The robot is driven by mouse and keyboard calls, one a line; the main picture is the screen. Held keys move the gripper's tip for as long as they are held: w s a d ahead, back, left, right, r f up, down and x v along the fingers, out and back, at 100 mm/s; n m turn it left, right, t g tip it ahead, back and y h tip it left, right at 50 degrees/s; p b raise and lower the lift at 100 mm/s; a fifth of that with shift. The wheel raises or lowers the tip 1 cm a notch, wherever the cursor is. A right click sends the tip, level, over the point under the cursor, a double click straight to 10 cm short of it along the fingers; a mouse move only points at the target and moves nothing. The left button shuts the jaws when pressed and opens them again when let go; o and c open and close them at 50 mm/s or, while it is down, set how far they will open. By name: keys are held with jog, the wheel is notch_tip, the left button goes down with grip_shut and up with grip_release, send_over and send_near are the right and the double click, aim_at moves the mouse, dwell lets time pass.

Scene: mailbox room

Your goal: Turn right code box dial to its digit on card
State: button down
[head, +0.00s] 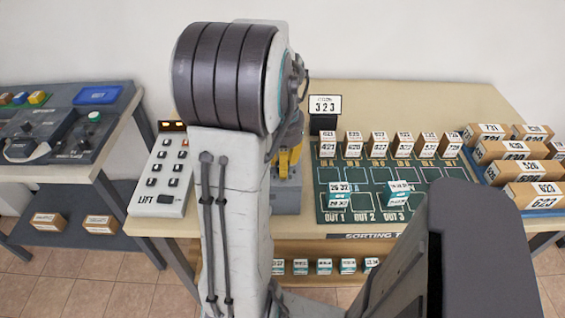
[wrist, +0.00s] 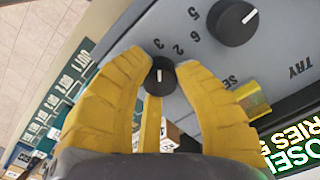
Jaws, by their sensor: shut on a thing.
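My gripper (wrist: 164,66) has its yellow fingers shut on a black dial (wrist: 160,77) near one edge of the grey code box (wrist: 130,30) in the wrist view. The dial's white line points up in that view, towards printed digits 2 and 3; which one exactly I cannot tell. A second black dial (wrist: 232,22) on the same face stands free, with 5 and 6 beside it. In the head view my gripper (head: 288,162) is at the box (head: 287,200), mostly hidden behind my arm. The card (head: 325,105) on a black stand reads 3 2 3.
A sorting board (head: 330,175) with small boxes lies right of the code box. Larger numbered boxes (head: 515,150) sit on a blue tray at far right. A LIFT keypad (head: 160,178) stands to the left. A control console (head: 95,125) is further left.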

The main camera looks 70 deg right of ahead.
jog(key=shift+a+f, duration=0.1)
jog(key=c, duration=0.9)
grip_release()
notch_tip(320, 180, up, 12)
jog(key=shift+r, duration=0.1)
dwell(0.8)
